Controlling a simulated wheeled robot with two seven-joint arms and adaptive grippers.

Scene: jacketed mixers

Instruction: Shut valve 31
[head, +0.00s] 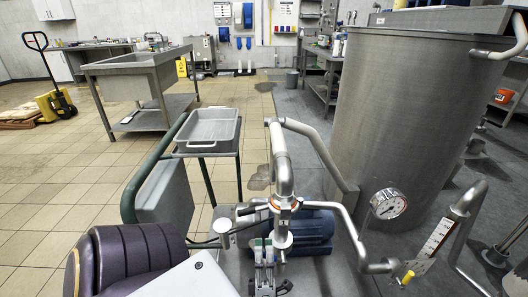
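No valve number is readable, so I cannot tell which fitting is valve 31. A steel pipe (283,172) comes down to a clamped joint (284,204) with orange rings above a blue pump motor (308,230). A yellow-tipped handle (408,278) shows at the pipe on the lower right, beside a marked scale plate (437,238). My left gripper (263,247) is at bottom centre, its fingers upright and close together just below and left of the clamped joint. Whether they touch or hold anything is unclear. My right gripper is out of view.
A large steel tank (405,125) with a round gauge (388,204) stands at right. A grey tray (209,128) rests on a green-framed cart behind the pump. A steel sink table (140,75) stands farther back left.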

